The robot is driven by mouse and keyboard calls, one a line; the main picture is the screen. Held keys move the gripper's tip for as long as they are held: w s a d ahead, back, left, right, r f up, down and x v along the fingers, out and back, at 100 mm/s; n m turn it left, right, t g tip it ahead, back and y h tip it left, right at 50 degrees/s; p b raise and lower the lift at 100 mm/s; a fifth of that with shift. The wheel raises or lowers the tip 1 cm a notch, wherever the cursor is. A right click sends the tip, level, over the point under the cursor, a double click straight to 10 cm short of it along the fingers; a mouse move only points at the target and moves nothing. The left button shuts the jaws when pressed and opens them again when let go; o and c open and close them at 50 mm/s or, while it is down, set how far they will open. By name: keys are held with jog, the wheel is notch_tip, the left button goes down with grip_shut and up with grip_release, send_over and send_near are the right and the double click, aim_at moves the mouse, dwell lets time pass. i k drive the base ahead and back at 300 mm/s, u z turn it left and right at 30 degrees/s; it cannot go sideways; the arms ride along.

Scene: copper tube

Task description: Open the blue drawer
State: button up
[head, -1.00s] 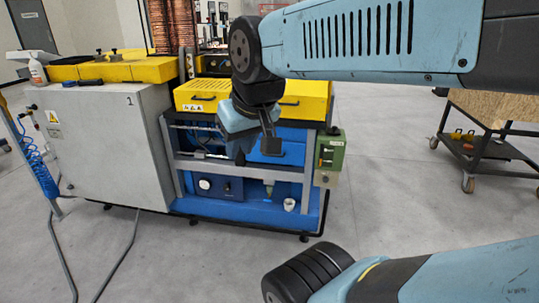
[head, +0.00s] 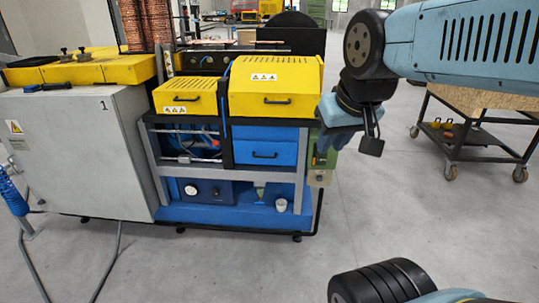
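The blue drawer (head: 267,146) is in the head view, at the right of the machine's frame, just under the larger yellow cover. It has a black bar handle (head: 265,155) and its front looks flush with the frame, so it appears shut. My gripper (head: 371,146) hangs from the arm to the right of the drawer and the machine's right edge, apart from the handle. One dark finger pad shows; the other finger is hidden or unclear, so its opening cannot be told. Nothing is seen held in it.
Two yellow covers (head: 276,87) with black handles sit above the drawer. A green box (head: 322,165) is on the machine's right side, partly behind my gripper. A grey cabinet (head: 80,155) stands left. A wheeled cart (head: 470,145) stands right. Floor in front is clear.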

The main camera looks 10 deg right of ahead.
aim_at(248, 153)
jog(key=z, duration=0.1)
jog(key=i, duration=1)
jog(key=u, duration=0.1)
